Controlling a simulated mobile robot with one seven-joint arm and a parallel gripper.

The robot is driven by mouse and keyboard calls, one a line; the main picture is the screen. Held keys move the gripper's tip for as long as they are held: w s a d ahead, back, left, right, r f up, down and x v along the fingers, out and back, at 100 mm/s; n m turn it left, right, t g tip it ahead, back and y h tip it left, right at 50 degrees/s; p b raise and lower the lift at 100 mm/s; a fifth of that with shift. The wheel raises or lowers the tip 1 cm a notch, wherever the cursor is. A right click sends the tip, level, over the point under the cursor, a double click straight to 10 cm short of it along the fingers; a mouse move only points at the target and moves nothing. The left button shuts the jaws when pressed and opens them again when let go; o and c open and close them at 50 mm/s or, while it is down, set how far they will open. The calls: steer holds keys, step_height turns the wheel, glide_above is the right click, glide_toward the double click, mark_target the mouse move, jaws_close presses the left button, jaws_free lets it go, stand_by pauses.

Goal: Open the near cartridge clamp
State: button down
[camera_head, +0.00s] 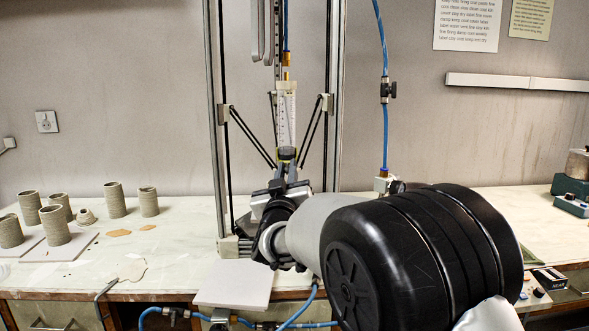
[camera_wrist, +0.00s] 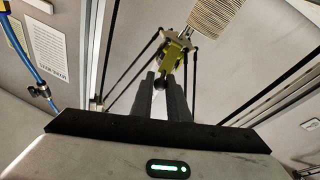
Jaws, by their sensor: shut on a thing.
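The clear, scale-marked cartridge (camera_head: 287,115) stands upright in the middle of the delta printer in the head view. The cartridge clamp (camera_head: 287,153), dark with a yellow-green part, is at its lower end. In the wrist view the clamp (camera_wrist: 175,52) shows as a yellow-green piece just beyond my fingertips. My gripper (camera_head: 288,168) reaches up to it from below. In the wrist view my gripper's fingers (camera_wrist: 162,84) are close together on a small dark part of the clamp. My fingers partly hide that part, and I cannot tell how far the clamp is open.
The printer's thin black rods (camera_head: 250,138) slope down close to both sides of my gripper. Metal uprights (camera_head: 216,120) frame it. A blue hose (camera_head: 385,140) hangs at the right. Several clay cylinders (camera_head: 115,200) stand on the left of the bench. A pale board (camera_head: 235,285) lies at the bench front.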

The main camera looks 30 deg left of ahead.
steer(key=shift+d+f+b, duration=0.1)
steer(key=shift+f+b, duration=0.25)
steer(key=shift+f, duration=0.7)
steer(key=c, duration=1.7)
jaws_free()
steer(key=shift+w, duration=0.15)
steer(key=shift+r, duration=0.2)
steer(key=p+v, duration=0.1)
steer(key=v, duration=1.6)
steer(key=shift+s, duration=0.35)
